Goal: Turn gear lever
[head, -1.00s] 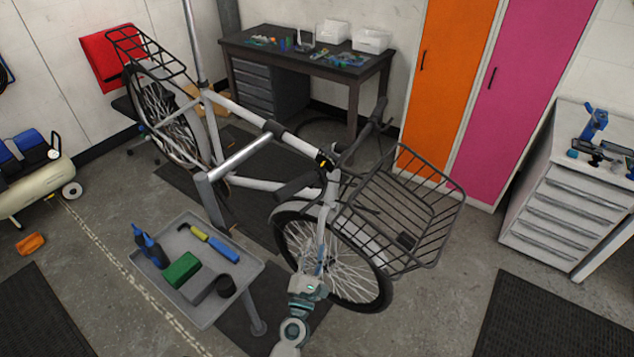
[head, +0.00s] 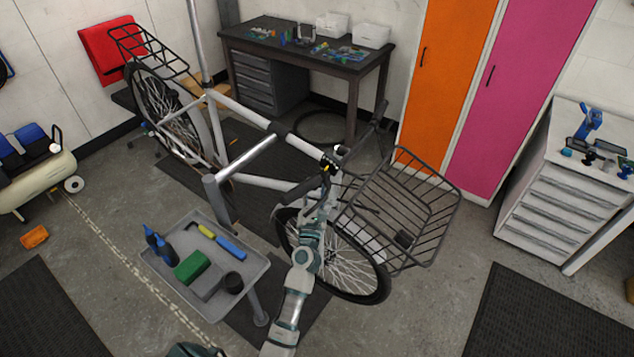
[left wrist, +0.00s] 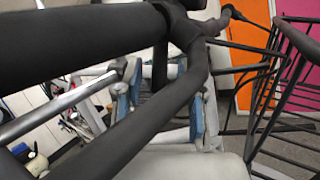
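The handlebar of the grey bike (head: 298,188) has dark grips, and a small yellow mark (head: 326,168) shows near its middle. I cannot make out the gear lever clearly. My left gripper (head: 325,192) is up at the handlebar, above the front wheel. In the left wrist view the black handlebar tubes (left wrist: 75,42) cross close in front of the camera. My left gripper's blue-padded fingers (left wrist: 165,98) stand apart there, with a dark bar crossing in front. Whether they touch the bar is hidden. My right gripper is not in view.
A wire front basket (head: 405,210) sits right of the handlebar. A grey tool tray (head: 205,262) stands left of my arm. A repair stand's clamp arm (head: 245,160) holds the bike. Dark mat and open floor lie at the right.

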